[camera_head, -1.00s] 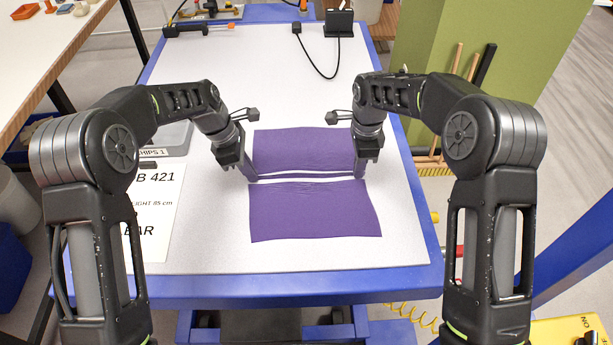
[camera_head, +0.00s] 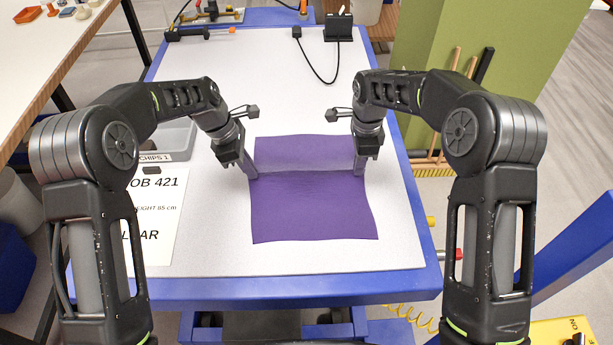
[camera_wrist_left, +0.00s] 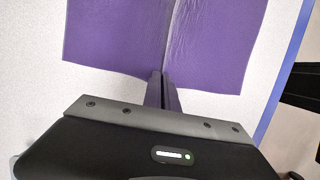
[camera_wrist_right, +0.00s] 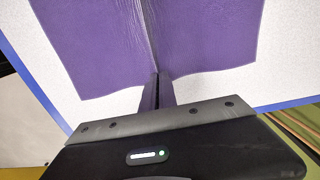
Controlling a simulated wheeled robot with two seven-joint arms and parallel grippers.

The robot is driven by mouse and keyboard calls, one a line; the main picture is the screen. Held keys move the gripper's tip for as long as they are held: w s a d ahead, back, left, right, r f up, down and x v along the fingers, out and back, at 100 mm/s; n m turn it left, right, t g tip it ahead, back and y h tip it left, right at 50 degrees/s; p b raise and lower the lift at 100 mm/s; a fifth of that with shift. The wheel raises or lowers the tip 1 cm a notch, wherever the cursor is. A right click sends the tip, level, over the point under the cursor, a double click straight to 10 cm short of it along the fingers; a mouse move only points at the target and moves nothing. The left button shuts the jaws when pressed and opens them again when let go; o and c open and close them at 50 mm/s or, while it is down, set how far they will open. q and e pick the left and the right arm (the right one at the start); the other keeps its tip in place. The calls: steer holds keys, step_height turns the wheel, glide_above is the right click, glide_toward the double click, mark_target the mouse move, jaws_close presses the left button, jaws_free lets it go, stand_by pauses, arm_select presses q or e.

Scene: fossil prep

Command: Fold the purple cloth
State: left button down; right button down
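The purple cloth (camera_head: 310,212) lies spread on the pale tabletop, with a straight crosswise ridge line across it that divides a far part (camera_head: 300,150) from a larger-looking near part. My left gripper (camera_head: 252,174) is at the left end of this line and my right gripper (camera_head: 359,172) is at the right end. In the left wrist view the two fingers (camera_wrist_left: 163,92) are close together, with the cloth (camera_wrist_left: 120,45) running into them along the line. The right wrist view shows the same with its fingers (camera_wrist_right: 159,90) and the cloth (camera_wrist_right: 90,45). How high the ridge stands is unclear.
A printed sheet (camera_head: 160,235) and a grey bin labelled chips (camera_head: 170,138) are left of the cloth. A black device with a cable (camera_head: 338,27) is at the far edge. The tabletop (camera_head: 290,85) beyond the cloth is clear.

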arm_select(q)
steer(key=shift+r+p, duration=0.3)
steer(key=shift+r, duration=0.3)
arm_select(e)
steer(key=shift+r, duration=0.6)
arm_select(q)
steer(key=c, duration=2.1)
jaws_free()
steer(key=o, duration=0.5)
steer(key=shift+o, duration=0.4)
steer(key=o, duration=0.5)
steer(key=shift+o, duration=0.4)
steer(key=o, duration=0.7)
steer(key=shift+c, duration=0.2)
